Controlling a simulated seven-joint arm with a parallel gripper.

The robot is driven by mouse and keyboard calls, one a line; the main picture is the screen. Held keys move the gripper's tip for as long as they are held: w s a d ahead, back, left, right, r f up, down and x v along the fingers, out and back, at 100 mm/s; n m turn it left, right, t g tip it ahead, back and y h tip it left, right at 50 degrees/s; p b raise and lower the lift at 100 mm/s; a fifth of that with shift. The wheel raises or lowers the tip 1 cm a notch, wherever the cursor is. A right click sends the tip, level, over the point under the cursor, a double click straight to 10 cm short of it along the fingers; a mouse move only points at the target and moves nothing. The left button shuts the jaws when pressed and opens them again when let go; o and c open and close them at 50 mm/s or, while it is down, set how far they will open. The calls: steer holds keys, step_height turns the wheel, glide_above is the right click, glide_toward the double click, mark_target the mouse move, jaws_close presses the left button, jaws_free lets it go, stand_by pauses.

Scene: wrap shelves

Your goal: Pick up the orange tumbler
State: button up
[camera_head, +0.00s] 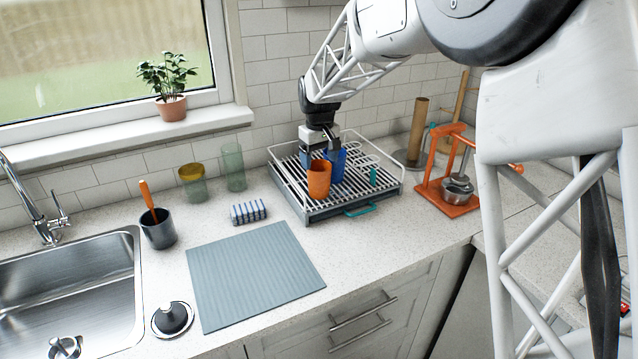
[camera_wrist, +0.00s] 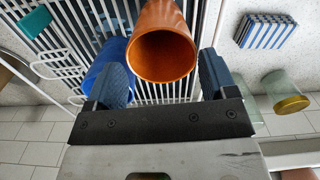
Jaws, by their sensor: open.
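The orange tumbler (camera_head: 318,181) stands upright near the front left part of the dish rack (camera_head: 309,215). In the wrist view the orange tumbler (camera_wrist: 163,42) shows its open mouth, centred just beyond the fingertips. A blue tumbler (camera_head: 337,163) stands right behind it; in the wrist view the blue tumbler (camera_wrist: 106,62) is partly hidden by the left finger. My gripper (camera_head: 318,158) is over the rack, just behind the orange tumbler. In the wrist view my gripper (camera_wrist: 160,76) is open and empty. I cannot tell whether a finger touches the blue tumbler.
Left of the rack are a striped sponge (camera_head: 248,211), a green glass (camera_head: 233,167) and a yellow-topped glass (camera_head: 193,183). An orange stand (camera_head: 449,190) is at the right, with a paper-roll tube (camera_head: 417,133) behind. A grey mat (camera_head: 255,274) lies bare in front.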

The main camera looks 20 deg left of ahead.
mark_target(319, 173)
steer(key=shift+f, duration=0.25)
steer(key=shift+f, duration=2.55)
steer(key=c, duration=0.6)
steer(key=shift+o, duration=0.2)
steer(key=shift+r, duration=0.2)
steer(key=shift+r, duration=1.5)
steer(key=shift+s+d+r, duration=0.15)
steer(key=shift+s, duration=0.15)
steer(key=s+d+r, duration=0.1)
steer(key=s+d, duration=0.7)
steer(key=s, duration=0.5)
steer(key=shift+r, duration=0.15)
steer(key=shift+s, duration=0.1)
